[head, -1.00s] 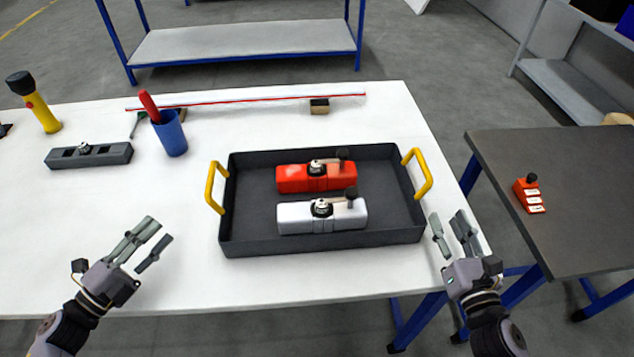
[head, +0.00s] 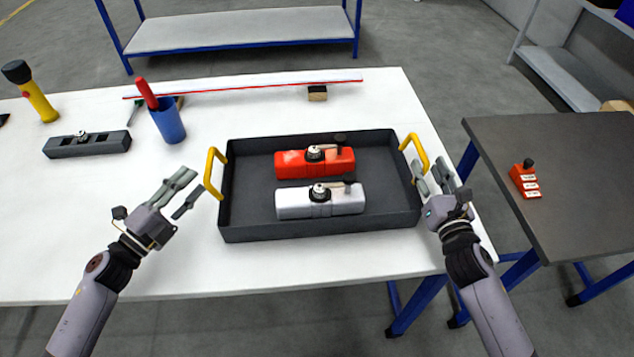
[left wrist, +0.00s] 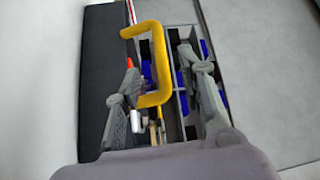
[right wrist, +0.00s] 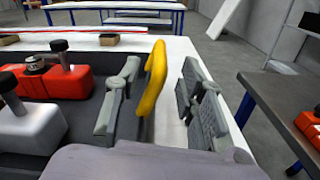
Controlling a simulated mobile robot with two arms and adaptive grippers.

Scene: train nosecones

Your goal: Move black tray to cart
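The black tray (head: 375,225) lies on the white table and holds a red nosecone part (head: 290,164) and a white one (head: 295,204). It has a yellow handle on each short side. My left gripper (head: 186,192) is open just left of the left handle (head: 214,172); in the left wrist view that handle (left wrist: 158,62) shows between its spread fingers. My right gripper (head: 432,180) is open at the right handle (head: 420,150); in the right wrist view the handle (right wrist: 153,80) stands between the fingers. Neither gripper visibly closes on a handle.
A dark-topped cart or table (head: 570,170) stands at the right with an orange block (head: 525,180) on it; most of its top is free. On the white table (head: 100,240) are a blue cup (head: 168,122), a flashlight (head: 38,95) and a grey block (head: 88,145).

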